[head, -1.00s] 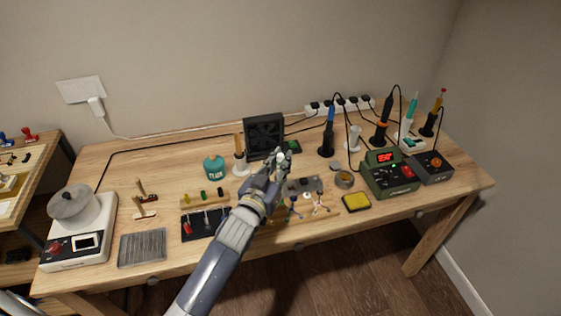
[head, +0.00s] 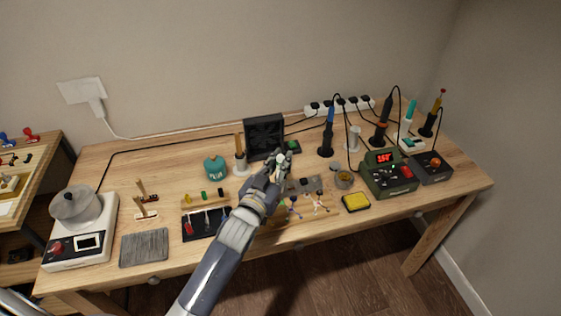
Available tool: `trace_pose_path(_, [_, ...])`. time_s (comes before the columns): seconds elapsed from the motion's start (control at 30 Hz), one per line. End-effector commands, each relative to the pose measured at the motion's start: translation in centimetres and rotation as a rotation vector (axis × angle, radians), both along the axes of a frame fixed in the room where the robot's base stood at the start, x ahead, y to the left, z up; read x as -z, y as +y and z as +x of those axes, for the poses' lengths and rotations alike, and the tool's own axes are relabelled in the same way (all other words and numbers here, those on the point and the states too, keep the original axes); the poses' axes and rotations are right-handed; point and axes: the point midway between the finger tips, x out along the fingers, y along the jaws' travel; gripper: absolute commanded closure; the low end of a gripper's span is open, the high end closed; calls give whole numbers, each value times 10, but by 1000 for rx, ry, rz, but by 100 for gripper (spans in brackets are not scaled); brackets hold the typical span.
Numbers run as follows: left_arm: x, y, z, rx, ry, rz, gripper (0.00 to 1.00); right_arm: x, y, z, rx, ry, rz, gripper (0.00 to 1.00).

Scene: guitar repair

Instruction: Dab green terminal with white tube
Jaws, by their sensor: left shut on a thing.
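My left gripper (head: 276,165) reaches in over the middle of the workbench and is shut on a white tube (head: 281,158). Only a small pale part of the tube shows between the fingers. A yellow strip (head: 192,207) lies to the left of my left arm. It carries small coloured pieces, among them a green one (head: 203,195), which looks like the green terminal. The gripper is to the right of this strip and apart from it. My right gripper is not in view.
A teal flux jar (head: 215,168) and a black fan box (head: 264,137) stand behind. A dark tool mat (head: 206,235) lies in front of the strip. Soldering irons and a green station (head: 388,180) fill the right side. Bare wood is left of the jar.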

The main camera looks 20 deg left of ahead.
Motion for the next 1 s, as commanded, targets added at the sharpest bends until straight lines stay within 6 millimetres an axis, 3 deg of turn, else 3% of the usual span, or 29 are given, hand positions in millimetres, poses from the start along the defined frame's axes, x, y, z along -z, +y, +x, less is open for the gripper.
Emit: trace_pose_path(1.0, [12, 0, 0, 0, 1, 0, 100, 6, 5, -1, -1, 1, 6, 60])
